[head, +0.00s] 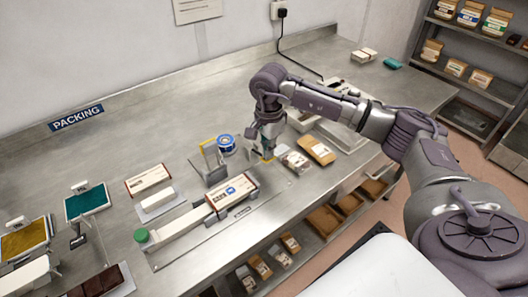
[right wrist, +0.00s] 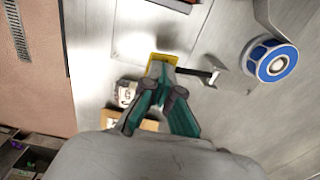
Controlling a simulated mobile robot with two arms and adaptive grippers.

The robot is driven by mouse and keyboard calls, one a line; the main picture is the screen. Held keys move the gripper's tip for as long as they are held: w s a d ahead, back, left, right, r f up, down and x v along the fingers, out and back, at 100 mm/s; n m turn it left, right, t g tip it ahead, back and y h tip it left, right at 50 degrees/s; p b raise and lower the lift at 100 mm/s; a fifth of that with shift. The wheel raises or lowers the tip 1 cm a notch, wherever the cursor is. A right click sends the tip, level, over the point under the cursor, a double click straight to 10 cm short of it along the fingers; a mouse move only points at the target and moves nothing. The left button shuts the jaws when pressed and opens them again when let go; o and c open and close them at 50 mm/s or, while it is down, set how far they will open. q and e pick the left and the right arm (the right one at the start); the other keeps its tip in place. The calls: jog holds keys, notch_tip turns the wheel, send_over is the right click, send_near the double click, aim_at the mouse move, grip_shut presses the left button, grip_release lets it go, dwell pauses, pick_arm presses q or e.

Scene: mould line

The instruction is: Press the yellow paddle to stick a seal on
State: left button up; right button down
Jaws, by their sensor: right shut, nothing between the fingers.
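The yellow paddle (right wrist: 176,58) shows at the fingertips of my right gripper (right wrist: 160,80) in the right wrist view. My right gripper is shut and empty, with its tips over or against the paddle; I cannot tell whether they press it. The device has a metal plate and a blue-and-white roll (head: 226,144), also in the right wrist view (right wrist: 275,62). A white box with a blue mark (head: 233,192) lies on the track before the device. My left gripper is out of view.
Packets (head: 294,159) and a brown box (head: 318,151) lie close to the right of my gripper. A white block on a tray (head: 158,199) and a green knob (head: 141,235) are to the left. The rear of the steel bench is mostly clear.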

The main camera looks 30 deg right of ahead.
jog(key=shift+r+p, duration=1.3)
jog(key=shift+r, duration=1.25)
